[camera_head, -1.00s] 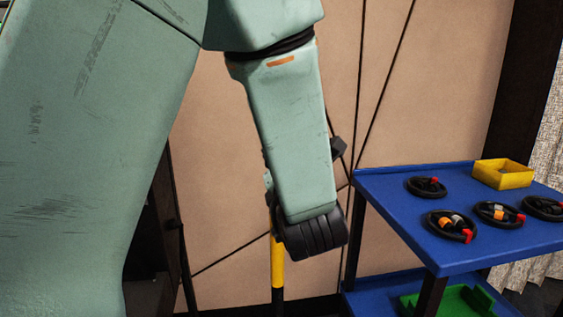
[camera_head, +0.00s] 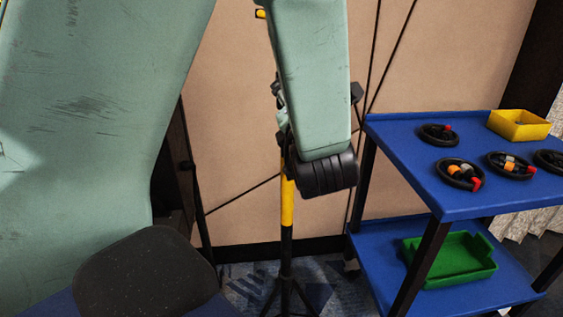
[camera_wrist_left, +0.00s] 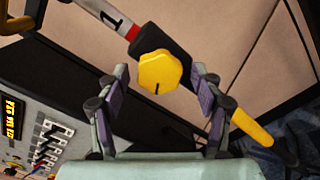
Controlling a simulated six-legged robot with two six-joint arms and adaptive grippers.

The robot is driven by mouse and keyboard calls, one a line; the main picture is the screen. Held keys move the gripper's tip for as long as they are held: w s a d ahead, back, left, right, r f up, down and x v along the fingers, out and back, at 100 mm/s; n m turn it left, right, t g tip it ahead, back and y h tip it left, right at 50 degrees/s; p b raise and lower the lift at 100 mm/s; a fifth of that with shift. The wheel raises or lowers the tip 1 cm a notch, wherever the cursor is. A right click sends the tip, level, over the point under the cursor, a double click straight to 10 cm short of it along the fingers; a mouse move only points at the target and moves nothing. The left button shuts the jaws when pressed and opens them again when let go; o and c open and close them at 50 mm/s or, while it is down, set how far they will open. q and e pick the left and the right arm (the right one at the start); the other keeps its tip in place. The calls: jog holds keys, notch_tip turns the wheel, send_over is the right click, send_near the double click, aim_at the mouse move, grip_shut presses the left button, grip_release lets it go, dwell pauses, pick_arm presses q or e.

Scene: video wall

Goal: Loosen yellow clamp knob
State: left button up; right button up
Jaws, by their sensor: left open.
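The yellow clamp knob (camera_wrist_left: 160,72) is a lobed disc with a dark mark on its face. It sits on the black clamp section of a pole (camera_wrist_left: 247,127) that runs diagonally through the left wrist view. My left gripper (camera_wrist_left: 160,78) is open, one finger to each side of the knob, with a visible gap on both sides. In the head view my left arm hides the knob and most of the gripper (camera_head: 283,112). The pole's yellow part (camera_head: 287,203) shows upright below. My right gripper is not in view.
A blue cart (camera_head: 445,204) stands to the right, with black rings, a yellow bin (camera_head: 519,125) and a green tray (camera_head: 450,258). A tan panel (camera_head: 235,150) is behind the pole. A switch panel (camera_wrist_left: 42,130) is at the left wrist view's lower left.

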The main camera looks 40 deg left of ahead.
pick_arm(q)
jog(key=s+d+m+p, duration=0.2)
jog(key=d+m+p, duration=0.1)
jog(key=m+p, duration=0.9)
jog(key=s+d+m+p, duration=0.3)
jog(key=m+p, duration=0.8)
jog(key=p, duration=0.1)
jog(key=s+d+f+m+g+h+b, duration=0.1)
jog(key=s+f+m+g+h+b, duration=0.1)
jog(key=f, duration=0.7)
jog(key=s+d+f+m+g+h+b, duration=0.1)
jog(key=s+f+m+g+h+b, duration=0.1)
jog(key=f+b, duration=0.4)
jog(key=s+d+f+m+g+h+b, duration=0.2)
jog(key=s+f+m+h+b, duration=0.2)
jog(key=f, duration=1)
jog(key=shift+s+f+h+b, duration=0.15)
jog(key=shift+s+h+b, duration=0.35)
jog(key=shift+s+h, duration=0.15)
